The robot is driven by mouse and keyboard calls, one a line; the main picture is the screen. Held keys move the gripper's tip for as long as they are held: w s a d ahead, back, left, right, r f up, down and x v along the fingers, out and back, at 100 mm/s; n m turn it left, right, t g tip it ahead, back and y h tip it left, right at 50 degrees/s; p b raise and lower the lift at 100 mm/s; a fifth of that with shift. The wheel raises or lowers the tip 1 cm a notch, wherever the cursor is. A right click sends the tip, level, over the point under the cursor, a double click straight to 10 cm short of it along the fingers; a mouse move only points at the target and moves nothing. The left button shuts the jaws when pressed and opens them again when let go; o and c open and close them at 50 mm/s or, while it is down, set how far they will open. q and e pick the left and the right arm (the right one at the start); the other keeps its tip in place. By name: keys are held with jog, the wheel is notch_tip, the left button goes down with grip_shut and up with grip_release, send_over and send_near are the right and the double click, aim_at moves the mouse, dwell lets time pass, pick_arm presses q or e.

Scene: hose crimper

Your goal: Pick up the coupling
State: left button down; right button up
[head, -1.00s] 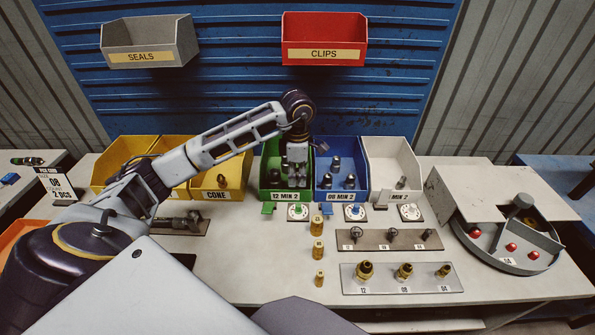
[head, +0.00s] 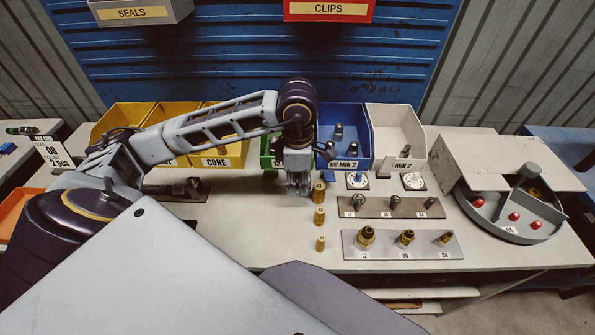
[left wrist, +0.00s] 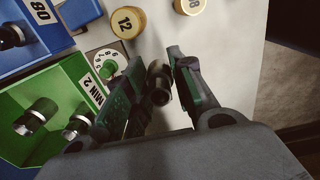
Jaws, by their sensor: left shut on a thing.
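My left gripper (head: 299,188) is in front of the green bin (head: 266,152), over the bench, left of the tallest brass cylinder. In the left wrist view its fingers (left wrist: 153,80) are shut on a dark metal coupling (left wrist: 160,84), a short cylinder with a round open end. The fingers and hand hide part of it. In the head view the hand hides the held coupling. Similar dark and silver pieces (left wrist: 38,116) lie in the green bin in the left wrist view. My right gripper is not in view.
Three brass cylinders (head: 319,216) stand in a row beside the gripper. To their right are a dark plate with fittings (head: 378,213) and a grey plate with brass fittings (head: 436,253). A blue bin (head: 362,140) stands behind.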

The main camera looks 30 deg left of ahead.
pick_arm(q)
jog(key=shift+s+d, duration=0.25)
jog(key=shift+s, duration=0.2)
jog(key=shift+r, duration=0.1)
dwell(0.5)
